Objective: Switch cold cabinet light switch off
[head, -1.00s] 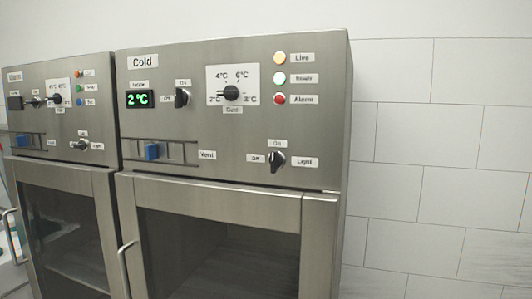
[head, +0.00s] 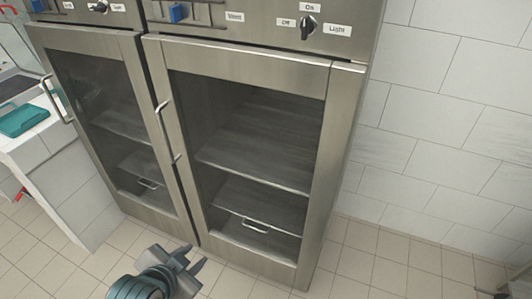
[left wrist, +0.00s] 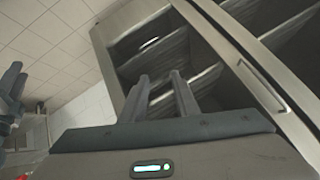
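The cold cabinet's light switch (head: 308,27) is a black knob near the top edge of the head view. It stands roughly upright, with an "On" label (head: 310,7) above it and an "Off" label (head: 287,22) to its left. My left gripper (head: 193,257) is low in front of the cabinet doors, far below the switch and touching nothing. Its fingers are apart and empty, as the left wrist view also shows (left wrist: 160,77). Dark parts at the head view's lower right corner may be my right gripper, but they are too cut off to read.
The cold cabinet's glass door (head: 250,150) is closed, with a bar handle (head: 167,130) on its left. A second cabinet (head: 110,110) stands to the left, beside a counter with a teal object (head: 24,119). A white tiled wall is at right. The floor in front is clear.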

